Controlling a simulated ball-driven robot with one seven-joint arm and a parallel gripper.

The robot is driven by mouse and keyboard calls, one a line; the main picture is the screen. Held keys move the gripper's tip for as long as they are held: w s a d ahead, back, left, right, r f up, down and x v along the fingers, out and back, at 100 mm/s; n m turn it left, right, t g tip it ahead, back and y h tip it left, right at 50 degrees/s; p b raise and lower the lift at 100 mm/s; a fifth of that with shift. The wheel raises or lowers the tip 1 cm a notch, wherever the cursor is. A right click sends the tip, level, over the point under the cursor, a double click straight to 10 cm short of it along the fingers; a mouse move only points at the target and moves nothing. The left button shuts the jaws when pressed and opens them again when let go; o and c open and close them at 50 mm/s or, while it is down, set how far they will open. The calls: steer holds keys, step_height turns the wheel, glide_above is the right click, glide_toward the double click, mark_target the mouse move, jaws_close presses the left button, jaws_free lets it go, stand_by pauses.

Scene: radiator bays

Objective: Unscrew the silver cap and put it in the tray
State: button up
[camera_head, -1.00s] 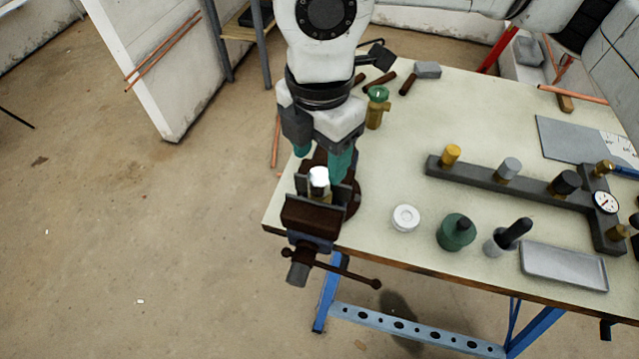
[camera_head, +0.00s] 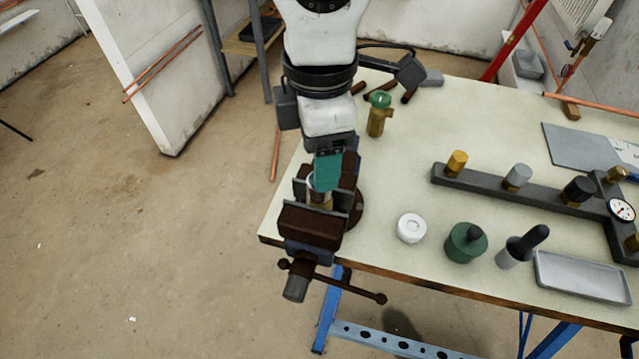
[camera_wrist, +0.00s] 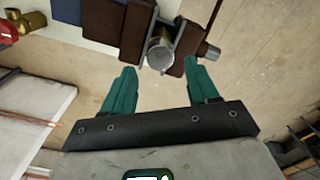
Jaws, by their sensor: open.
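The dark red vise (camera_head: 312,226) at the left front corner of the bench holds an upright brass fitting (camera_head: 320,197). In the wrist view, its round silver cap (camera_wrist: 160,56) sits between the vise jaws. My gripper (camera_head: 325,186) is right over the vise with teal fingers. In the wrist view my gripper (camera_wrist: 161,72) is open, with the cap just beyond the gap between the fingertips. I cannot tell if they touch it. In the head view a finger hides most of the cap. The empty grey tray (camera_head: 585,278) lies at the right front edge.
A dark manifold (camera_head: 480,182) carries yellow, grey and black caps and a gauge (camera_head: 621,209). A white disc (camera_head: 411,228), a green round item (camera_head: 465,243) and a black-handled tool (camera_head: 523,247) stand between vise and tray. A green-topped brass valve (camera_head: 379,114) stands behind the vise.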

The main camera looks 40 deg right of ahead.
step_height(320, 180, down, 5)
steer(key=b, duration=0.6)
stand_by(0.4)
